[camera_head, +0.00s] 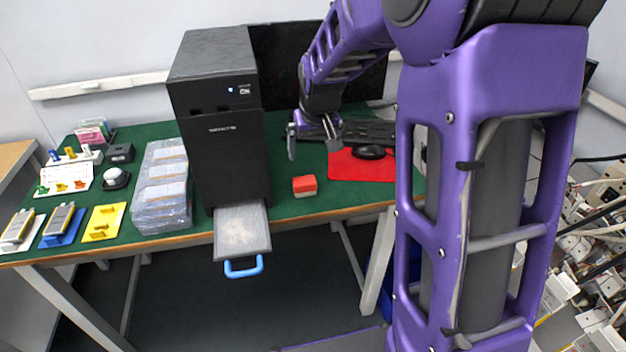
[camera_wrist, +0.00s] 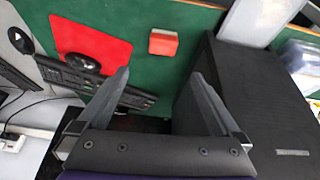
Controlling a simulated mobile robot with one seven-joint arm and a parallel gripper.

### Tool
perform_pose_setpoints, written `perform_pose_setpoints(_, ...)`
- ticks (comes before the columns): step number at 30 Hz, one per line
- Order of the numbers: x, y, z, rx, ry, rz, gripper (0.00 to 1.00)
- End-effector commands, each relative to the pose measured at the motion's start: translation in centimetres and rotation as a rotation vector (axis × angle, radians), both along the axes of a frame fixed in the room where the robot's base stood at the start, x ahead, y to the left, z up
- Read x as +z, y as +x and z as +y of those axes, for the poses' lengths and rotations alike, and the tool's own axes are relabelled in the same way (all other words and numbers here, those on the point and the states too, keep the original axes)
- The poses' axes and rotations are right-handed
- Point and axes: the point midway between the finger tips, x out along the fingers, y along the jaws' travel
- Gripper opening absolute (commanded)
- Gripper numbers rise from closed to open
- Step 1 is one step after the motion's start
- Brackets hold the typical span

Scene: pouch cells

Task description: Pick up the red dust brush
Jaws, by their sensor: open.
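The red dust brush (camera_head: 304,186) is a small block with a red top and a paler lower part. It lies on the green table top (camera_head: 290,207) near the front edge, right of the black tower. In the wrist view the brush (camera_wrist: 163,42) is at the top middle, beyond my fingertips. My gripper (camera_head: 312,141) is open and empty, above the table and behind the brush in the head view. Its two fingers (camera_wrist: 160,80) are wide apart in the wrist view, with nothing between them.
The black tower (camera_head: 222,140) stands left of the brush, with a blue-handled tray (camera_head: 242,232) sticking out in front. A red mat (camera_head: 352,167) with a black mouse (camera_head: 369,152) lies to the right, a keyboard (camera_head: 370,131) behind. The green top around the brush is clear.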

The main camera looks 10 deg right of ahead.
Motion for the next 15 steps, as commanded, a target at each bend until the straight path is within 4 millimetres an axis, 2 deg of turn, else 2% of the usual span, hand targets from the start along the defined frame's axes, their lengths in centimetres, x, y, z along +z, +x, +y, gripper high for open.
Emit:
perform_pose_setpoints(5, -1.3, -0.4, 0.3, -0.054, 0.034, 0.024, 1.0)
perform_pose_setpoints(15, -8.0, 2.4, 0.3, -0.055, 0.032, 0.026, 1.0)
